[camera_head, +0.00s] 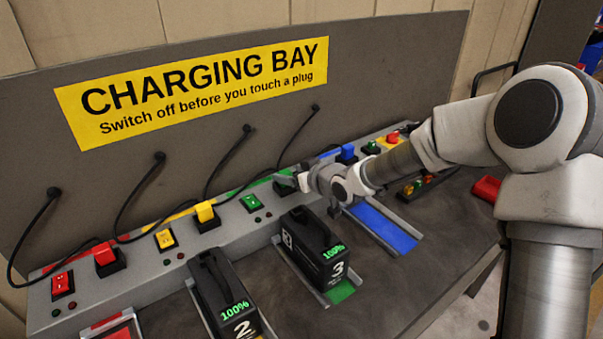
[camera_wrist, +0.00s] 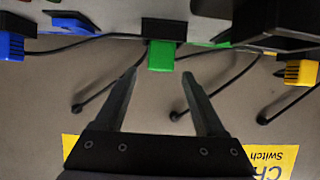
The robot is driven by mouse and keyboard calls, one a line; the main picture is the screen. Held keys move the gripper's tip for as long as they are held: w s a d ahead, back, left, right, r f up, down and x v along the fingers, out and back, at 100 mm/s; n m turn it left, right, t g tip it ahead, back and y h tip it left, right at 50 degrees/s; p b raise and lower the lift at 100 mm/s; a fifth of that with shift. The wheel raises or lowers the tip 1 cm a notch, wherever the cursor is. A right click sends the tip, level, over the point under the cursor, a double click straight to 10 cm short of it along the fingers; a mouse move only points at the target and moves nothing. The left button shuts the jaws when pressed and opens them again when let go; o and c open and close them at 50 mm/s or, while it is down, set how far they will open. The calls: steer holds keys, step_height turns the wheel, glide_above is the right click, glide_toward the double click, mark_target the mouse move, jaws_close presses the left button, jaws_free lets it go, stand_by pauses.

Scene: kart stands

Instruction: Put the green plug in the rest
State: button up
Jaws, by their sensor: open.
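The green plug (camera_wrist: 161,56) shows in the wrist view, seated at a black block (camera_wrist: 164,28) on the grey console, with a black cable near it. My gripper (camera_wrist: 160,73) is open, its two fingertips just short of the plug and to either side of it, apart from it. In the head view my gripper (camera_head: 297,181) is at the console and hides most of the green plug and its block. A green rocker switch (camera_head: 251,203) is left of it; I cannot tell its setting. I cannot clearly make out the rest.
A yellow plug (camera_head: 205,212), red plug (camera_head: 104,254) and blue plug (camera_head: 346,152) stand along the console. Black batteries, number 3 (camera_head: 318,250) and number 2 (camera_head: 225,295), stand in front. The blue bay (camera_head: 380,226) is empty. Black cables hang from the back panel.

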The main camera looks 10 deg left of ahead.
steer(key=shift+p+v, duration=0.3)
steer(key=shift+v, duration=2.5)
steer(key=s+d+r+m+h+p, duration=0.1)
steer(key=s+d+r+m+h, duration=0.3)
steer(key=d, duration=0.8)
steer(key=s+d+r+m+h, duration=0.2)
steer(key=s+d+r+h, duration=0.35)
steer(key=d, duration=0.55)
steer(key=s+d+r+m+g, duration=0.1)
steer(key=s+d+m, duration=0.1)
steer(key=s, duration=0.7)
steer(key=s+d+r+m+g+p, duration=0.1)
steer(key=s+d, duration=0.3)
steer(key=s, duration=0.6)
steer(key=shift+s+r+m+g+p, duration=0.3)
steer(key=shift+r+m+g, duration=0.15)
steer(key=shift+r, duration=0.3)
steer(key=shift+c, duration=0.2)
